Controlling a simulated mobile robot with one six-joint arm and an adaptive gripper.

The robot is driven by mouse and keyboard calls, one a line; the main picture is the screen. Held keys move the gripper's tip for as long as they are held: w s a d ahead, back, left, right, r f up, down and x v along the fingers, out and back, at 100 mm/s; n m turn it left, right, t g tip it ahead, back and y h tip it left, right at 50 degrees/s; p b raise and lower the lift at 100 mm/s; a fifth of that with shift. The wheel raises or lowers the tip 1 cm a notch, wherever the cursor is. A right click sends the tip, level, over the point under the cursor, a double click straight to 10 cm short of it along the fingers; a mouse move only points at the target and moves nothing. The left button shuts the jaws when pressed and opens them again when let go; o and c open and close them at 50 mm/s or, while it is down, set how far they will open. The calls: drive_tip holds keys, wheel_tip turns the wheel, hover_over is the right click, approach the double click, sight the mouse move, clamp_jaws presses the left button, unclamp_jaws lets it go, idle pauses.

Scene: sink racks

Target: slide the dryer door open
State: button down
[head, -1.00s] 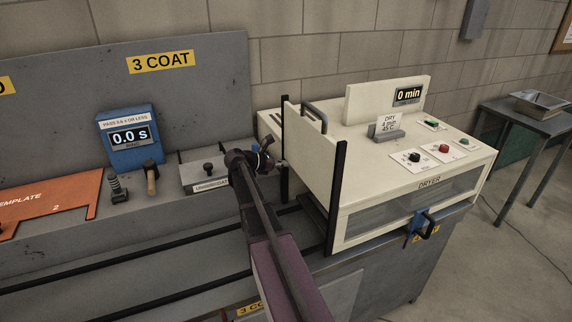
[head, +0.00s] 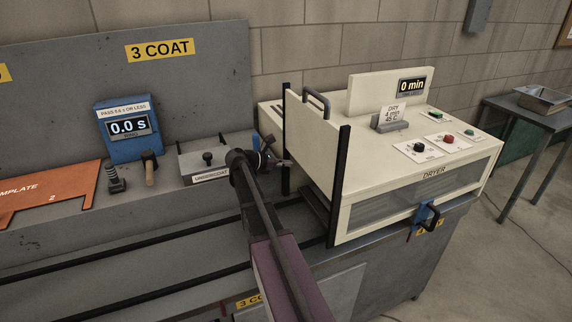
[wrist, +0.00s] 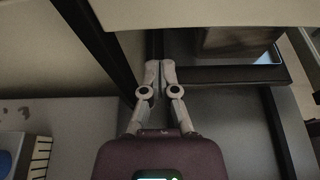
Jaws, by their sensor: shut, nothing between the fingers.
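The dryer (head: 465,165) is a cream box at the right of the bench in the head view. Its door (head: 318,150) is a cream panel on the left side, upright between two black posts, with a grey bar handle (head: 318,98) near its top. A dark gap shows below the panel. My gripper (head: 284,162) is just left of the door, near the far post, low down. In the wrist view my gripper (wrist: 160,66) is shut and empty, its fingertips close to the lower edge of a cream panel (wrist: 210,12). I cannot tell whether they touch it.
A black post (wrist: 100,50) stands left of the fingers in the wrist view. Black rails (head: 130,292) run along the bench. A blue clamp (head: 424,214) sits at the dryer's front.

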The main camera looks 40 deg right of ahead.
drive_tip(key=p+v, duration=0.3)
drive_tip(key=v, duration=0.7)
drive_tip(key=shift+p, duration=0.4)
drive_tip(key=s+a+f+m+t+y, duration=0.1)
drive_tip(key=s+a+f+m+y, duration=0.3)
drive_tip(key=a, duration=0.5)
drive_tip(key=s+a+f+m+t+y, duration=0.1)
drive_tip(key=s+a+f+m+y, duration=0.3)
drive_tip(key=a, duration=0.5)
drive_tip(key=s+a+f+m+t+y, duration=0.1)
drive_tip(key=s+a+f+m+y, duration=0.3)
drive_tip(key=s+a+m, duration=0.3)
drive_tip(key=shift+s+a+f+y, duration=0.1)
drive_tip(key=shift+s+a+y, duration=0.25)
drive_tip(key=shift+s+a, duration=0.35)
drive_tip(key=shift+s+a+f+y, duration=0.1)
drive_tip(key=shift+s+a+y, duration=0.25)
drive_tip(key=shift+a, duration=0.55)
drive_tip(key=shift+s+a, duration=0.15)
drive_tip(key=shift+a, duration=0.3)
